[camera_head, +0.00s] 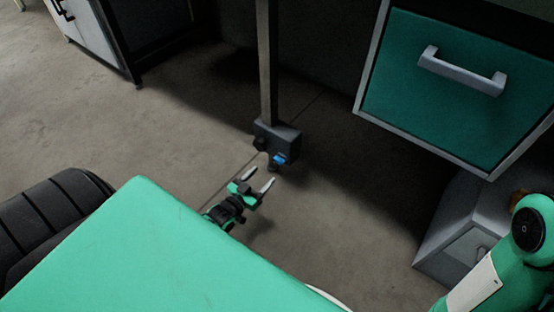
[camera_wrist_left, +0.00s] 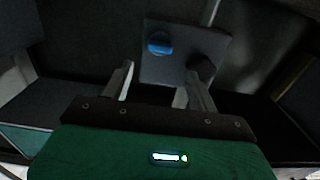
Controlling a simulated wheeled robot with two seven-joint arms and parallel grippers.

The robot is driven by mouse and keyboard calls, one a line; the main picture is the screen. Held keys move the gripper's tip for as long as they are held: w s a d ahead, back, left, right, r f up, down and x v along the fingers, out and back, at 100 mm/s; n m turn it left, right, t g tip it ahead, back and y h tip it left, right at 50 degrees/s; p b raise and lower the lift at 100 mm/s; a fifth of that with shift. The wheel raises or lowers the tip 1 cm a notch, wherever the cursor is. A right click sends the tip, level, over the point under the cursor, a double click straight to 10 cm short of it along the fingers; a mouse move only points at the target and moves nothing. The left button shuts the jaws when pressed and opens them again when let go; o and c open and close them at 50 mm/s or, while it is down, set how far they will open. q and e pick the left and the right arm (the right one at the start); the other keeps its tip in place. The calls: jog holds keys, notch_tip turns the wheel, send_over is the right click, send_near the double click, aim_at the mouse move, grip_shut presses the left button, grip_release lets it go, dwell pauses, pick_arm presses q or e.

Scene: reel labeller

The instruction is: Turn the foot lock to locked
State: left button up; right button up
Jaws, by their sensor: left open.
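The foot lock is a dark grey block (camera_head: 286,138) at the bottom of an upright post, near the floor. It carries a small blue piece (camera_head: 281,158) and a dark knob (camera_head: 260,144). In the left wrist view the block (camera_wrist_left: 180,66) fills the upper middle, with the blue piece (camera_wrist_left: 160,43) at its upper left and the dark knob (camera_wrist_left: 203,68) at its lower right. My left gripper (camera_head: 262,177) is open and empty just in front of the block, seemingly apart from it. Whether the lock is locked cannot be read. My right gripper is not in view.
The grey post (camera_head: 267,60) rises from the block. A teal drawer (camera_head: 450,105) with a grey handle (camera_head: 462,72) overhangs at the right, above a grey box (camera_head: 468,225). A cabinet (camera_head: 92,35) stands at the back left. The floor (camera_head: 150,130) left of the post is clear.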

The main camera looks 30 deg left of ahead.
aim_at(277, 161)
pick_arm(q)
jog(key=w+b, duration=0.1)
jog(key=w, duration=0.2)
jog(key=w+b, duration=0.1)
jog(key=w, duration=0.1)
jog(key=w+b, duration=0.1)
jog(key=w, duration=0.2)
jog(key=shift+w+d, duration=0.3)
jog(key=shift+d, duration=0.1)
jog(key=c, duration=1)
